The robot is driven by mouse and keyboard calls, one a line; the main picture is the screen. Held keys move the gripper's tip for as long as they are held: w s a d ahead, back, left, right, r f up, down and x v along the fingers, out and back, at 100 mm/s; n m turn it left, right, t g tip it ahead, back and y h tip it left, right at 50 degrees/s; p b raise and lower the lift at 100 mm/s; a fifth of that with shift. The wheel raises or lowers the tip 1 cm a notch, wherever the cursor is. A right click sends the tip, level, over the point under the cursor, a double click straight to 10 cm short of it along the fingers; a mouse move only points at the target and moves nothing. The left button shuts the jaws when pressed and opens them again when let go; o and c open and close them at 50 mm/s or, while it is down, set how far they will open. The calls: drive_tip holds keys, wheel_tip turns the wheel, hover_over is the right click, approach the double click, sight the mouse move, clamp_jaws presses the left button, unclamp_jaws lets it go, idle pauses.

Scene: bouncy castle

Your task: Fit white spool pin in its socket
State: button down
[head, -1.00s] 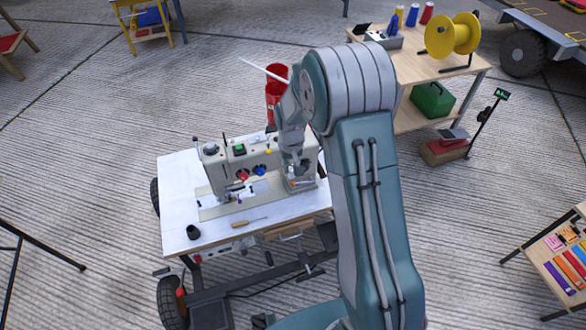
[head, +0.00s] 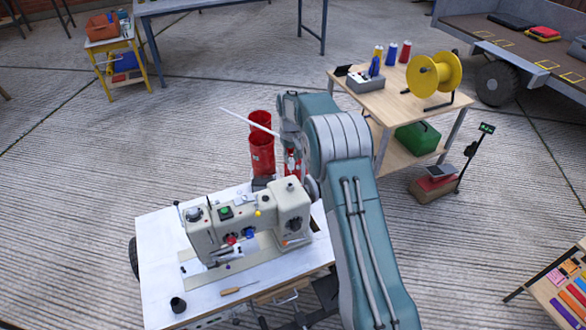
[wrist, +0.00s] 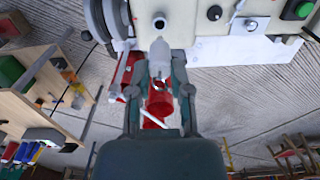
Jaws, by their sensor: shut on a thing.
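The cream sewing machine (head: 262,222) stands on a white-topped table (head: 160,250). My gripper (head: 291,168) is behind the machine's right end in the head view, pointing down. In the wrist view my gripper (wrist: 160,72) is shut on the pale white spool pin (wrist: 159,52), held between the fingertips. The pin is hard to make out in the head view, where the gripper and arm cover it.
Red cylinders (head: 262,150) stand behind the machine, close to my gripper. A black cup (head: 178,305) and a wooden-handled tool (head: 238,289) lie at the table's front. A wooden bench (head: 395,100) with a yellow spool (head: 434,73) stands at the back right.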

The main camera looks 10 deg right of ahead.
wheel_tip(320, 180, down, 6)
drive_tip(key=w, duration=0.1)
drive_tip(key=shift+w+f, duration=0.2)
drive_tip(key=shift+w, duration=0.05)
idle(0.8)
drive_tip(key=shift+f, duration=1.45)
idle(2.0)
drive_tip(key=shift+c, duration=2.4)
unclamp_jaws()
wheel_tip(320, 180, up, 12)
drive_tip(key=shift+a, duration=0.1)
